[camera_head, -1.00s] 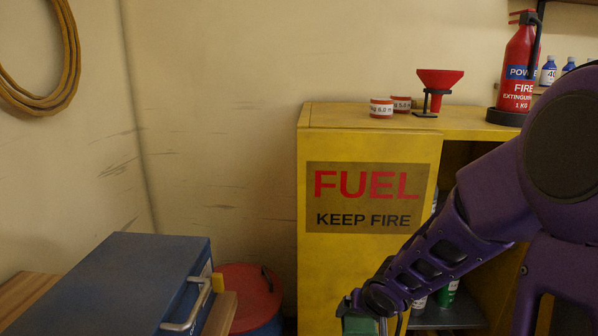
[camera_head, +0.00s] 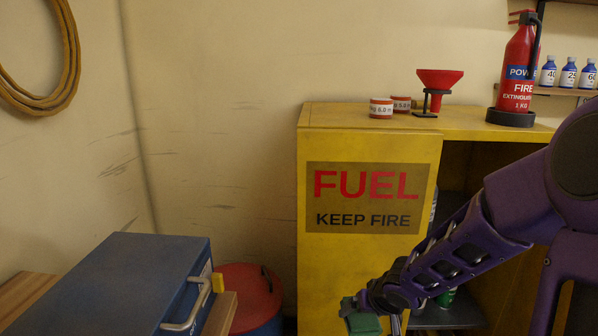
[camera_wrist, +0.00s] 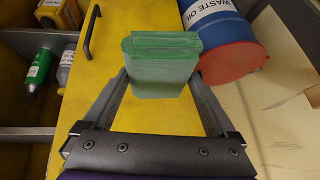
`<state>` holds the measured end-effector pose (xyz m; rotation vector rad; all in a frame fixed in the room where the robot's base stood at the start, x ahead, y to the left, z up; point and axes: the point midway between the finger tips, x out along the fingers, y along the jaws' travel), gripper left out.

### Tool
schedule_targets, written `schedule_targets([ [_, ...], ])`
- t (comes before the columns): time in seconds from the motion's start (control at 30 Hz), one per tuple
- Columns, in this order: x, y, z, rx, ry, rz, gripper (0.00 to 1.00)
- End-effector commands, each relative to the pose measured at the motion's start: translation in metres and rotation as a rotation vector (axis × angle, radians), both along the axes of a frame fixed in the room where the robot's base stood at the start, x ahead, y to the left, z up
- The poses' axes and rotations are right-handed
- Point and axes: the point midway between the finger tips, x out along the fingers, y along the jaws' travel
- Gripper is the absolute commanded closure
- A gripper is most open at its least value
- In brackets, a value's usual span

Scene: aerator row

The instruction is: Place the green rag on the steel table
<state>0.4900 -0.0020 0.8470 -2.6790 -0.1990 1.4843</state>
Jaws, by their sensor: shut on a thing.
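The green rag is a folded, block-like bundle. In the wrist view the green rag (camera_wrist: 160,62) sits between the two fingers of my gripper (camera_wrist: 162,85), which is shut on it. In the head view the rag (camera_head: 362,323) shows at the bottom edge, in front of the yellow fuel cabinet, with my gripper (camera_head: 358,306) partly cut off there. The rag is held in the air. No steel table can be made out in either view.
The yellow cabinet (camera_head: 330,270) is close behind my gripper, its right side open with bottles inside. A blue waste oil drum (camera_wrist: 222,32) with a red lid stands beside it. A blue toolbox (camera_head: 120,275) sits at lower left. A fire extinguisher (camera_head: 518,75) stands on the cabinet.

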Motion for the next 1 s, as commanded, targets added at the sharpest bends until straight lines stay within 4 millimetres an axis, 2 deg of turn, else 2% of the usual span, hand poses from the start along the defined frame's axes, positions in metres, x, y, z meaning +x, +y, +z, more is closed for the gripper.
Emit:
schedule_targets([
  [0.37, 0.002, 0.003, 0.000, -0.004, -0.013, 0.010, 0.62],
  [0.67, -0.005, 0.004, 0.006, 0.011, 0.016, 0.017, 0.62],
  [0.7, -0.004, 0.003, 0.024, 0.013, 0.016, 0.010, 0.62],
  [1.0, -0.005, 0.002, 0.067, 0.013, 0.016, 0.009, 0.62],
])
